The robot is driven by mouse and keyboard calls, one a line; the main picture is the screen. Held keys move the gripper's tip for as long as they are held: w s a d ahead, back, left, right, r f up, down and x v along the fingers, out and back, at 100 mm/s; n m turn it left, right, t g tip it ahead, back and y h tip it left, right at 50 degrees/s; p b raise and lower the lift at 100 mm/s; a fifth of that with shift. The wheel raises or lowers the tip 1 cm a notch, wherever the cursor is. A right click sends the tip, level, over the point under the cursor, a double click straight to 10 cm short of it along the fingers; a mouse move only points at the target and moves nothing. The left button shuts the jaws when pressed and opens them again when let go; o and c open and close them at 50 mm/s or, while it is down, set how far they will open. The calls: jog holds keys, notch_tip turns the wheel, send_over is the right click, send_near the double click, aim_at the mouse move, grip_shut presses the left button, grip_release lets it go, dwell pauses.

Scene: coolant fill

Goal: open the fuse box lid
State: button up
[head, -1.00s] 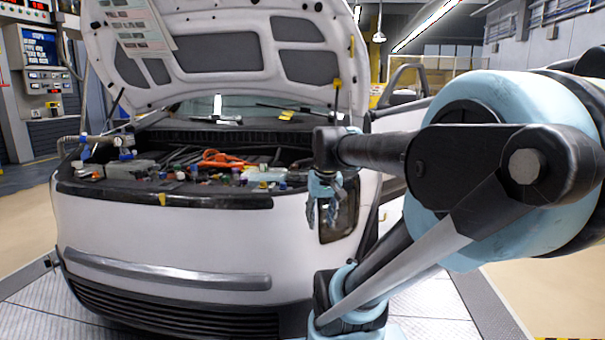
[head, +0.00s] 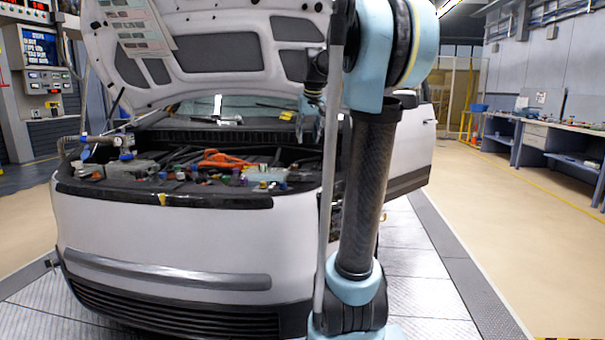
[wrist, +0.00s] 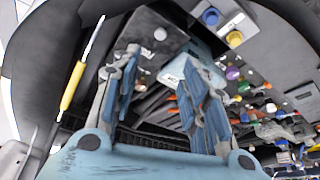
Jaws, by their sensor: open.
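My gripper (head: 308,130) hangs above the right side of the open engine bay in the head view, partly beside my own arm. In the wrist view my gripper (wrist: 163,62) has its two fingers spread with nothing between them. A dark box (wrist: 148,32) with a small round white mark lies beyond the fingertips in the wrist view. It may be the fuse box, but I cannot tell for sure, and its lid edge is not clear. The gripper appears apart from it. The right part of the bay is hidden behind my arm in the head view.
The raised hood (head: 215,50) hangs over the engine bay. Orange cables (head: 222,159) and several coloured caps crowd the bay. A grey part with a blue cap (wrist: 210,17) and a yellow cap (wrist: 235,38) is near the gripper. A yellow-sleeved rod (wrist: 73,85) stands at left.

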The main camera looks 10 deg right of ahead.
jog(key=x, duration=1.7)
grip_shut()
